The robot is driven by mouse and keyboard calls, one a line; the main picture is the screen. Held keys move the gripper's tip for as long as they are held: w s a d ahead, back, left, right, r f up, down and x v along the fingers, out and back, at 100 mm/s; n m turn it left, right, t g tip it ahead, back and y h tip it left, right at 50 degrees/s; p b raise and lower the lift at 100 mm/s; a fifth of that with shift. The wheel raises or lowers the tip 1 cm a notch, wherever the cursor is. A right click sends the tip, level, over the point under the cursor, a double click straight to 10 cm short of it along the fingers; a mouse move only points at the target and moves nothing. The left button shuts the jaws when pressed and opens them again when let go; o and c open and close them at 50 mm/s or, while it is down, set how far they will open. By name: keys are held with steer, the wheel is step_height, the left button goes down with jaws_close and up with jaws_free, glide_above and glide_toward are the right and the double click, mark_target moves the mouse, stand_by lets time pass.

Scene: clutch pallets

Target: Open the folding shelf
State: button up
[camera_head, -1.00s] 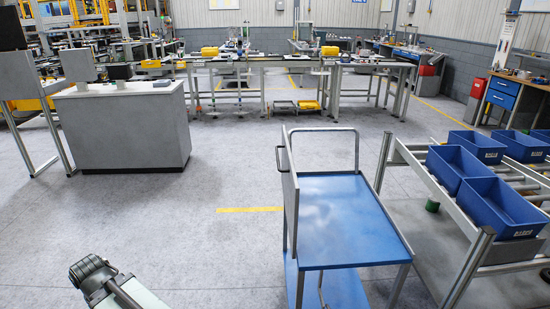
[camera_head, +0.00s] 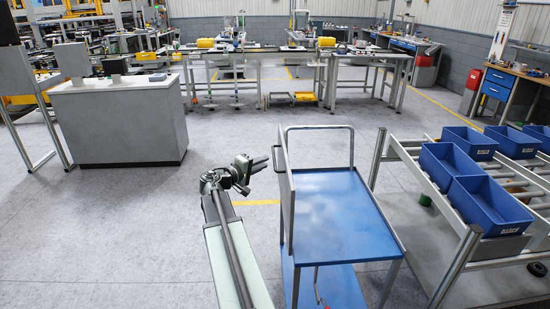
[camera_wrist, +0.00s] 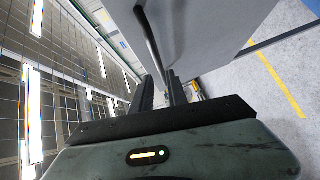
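The blue cart (camera_head: 345,205) stands right of centre in the head view. A grey panel (camera_head: 287,200), seen nearly edge-on, stands along its left side and looks like the folding shelf. A dark curved handle (camera_head: 277,158) is on the panel's left face. My gripper (camera_head: 259,166) is just left of the handle, pointing right at it. In the wrist view, my gripper's two dark fingers (camera_wrist: 161,92) are apart. The handle (camera_wrist: 150,40) runs down towards the gap between them, beside the grey panel (camera_wrist: 205,30). I cannot tell whether they touch.
A roller rack (camera_head: 455,215) with blue bins (camera_head: 487,203) stands close to the cart's right. A grey cabinet (camera_head: 120,125) is at the left. The floor between cabinet and cart is clear apart from my arm. Workbenches (camera_head: 290,55) line the back.

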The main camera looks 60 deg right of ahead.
mark_target(274, 157)
steer(key=b+x, duration=0.1)
steer(key=x, duration=0.6)
steer(key=shift+w+d+f, duration=0.1)
steer(key=shift+d, duration=0.1)
jaws_close()
stand_by(1.1)
